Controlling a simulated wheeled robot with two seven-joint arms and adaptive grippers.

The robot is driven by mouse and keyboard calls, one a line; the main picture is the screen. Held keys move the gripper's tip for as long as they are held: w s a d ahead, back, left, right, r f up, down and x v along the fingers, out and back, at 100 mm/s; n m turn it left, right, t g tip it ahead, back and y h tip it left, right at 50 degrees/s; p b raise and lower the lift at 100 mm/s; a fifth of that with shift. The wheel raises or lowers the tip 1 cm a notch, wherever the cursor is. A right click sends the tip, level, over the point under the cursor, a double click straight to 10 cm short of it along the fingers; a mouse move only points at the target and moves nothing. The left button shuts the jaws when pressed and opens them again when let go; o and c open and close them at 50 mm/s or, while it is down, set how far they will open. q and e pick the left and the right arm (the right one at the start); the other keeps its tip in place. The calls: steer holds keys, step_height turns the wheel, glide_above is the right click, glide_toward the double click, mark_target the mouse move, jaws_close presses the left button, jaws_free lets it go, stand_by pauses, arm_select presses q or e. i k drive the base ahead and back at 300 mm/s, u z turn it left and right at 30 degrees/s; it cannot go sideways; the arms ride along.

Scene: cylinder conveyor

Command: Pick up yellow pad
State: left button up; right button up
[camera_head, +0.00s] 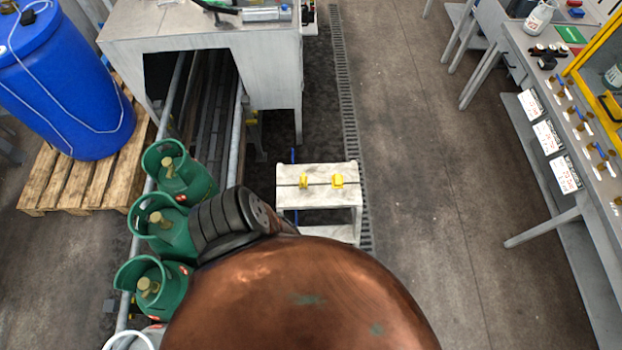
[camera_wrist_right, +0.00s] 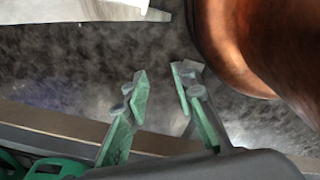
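Two small yellow pads, one on the left (camera_head: 303,181) and one on the right (camera_head: 337,181), sit apart on top of a small whitish stand (camera_head: 318,170) in the head view. My right gripper (camera_wrist_right: 160,78) shows in the right wrist view, with its two green-padded fingers apart and nothing between them. It is above dark floor, and no yellow pad shows in that view. Neither gripper shows in the head view, where a large copper-coloured rounded shape covers the lower middle. My left gripper is not seen.
Several green gas cylinders (camera_head: 180,180) stand in a row on the conveyor left of the stand. A blue barrel (camera_head: 68,80) stands on a wooden pallet (camera_head: 50,175). A grey workbench (camera_head: 555,75) runs along the right. Floor between stand and bench is clear.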

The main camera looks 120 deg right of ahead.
mark_target(337, 179)
steer(key=z, duration=0.8)
steer(key=k, duration=0.45)
steer(key=z, duration=0.8)
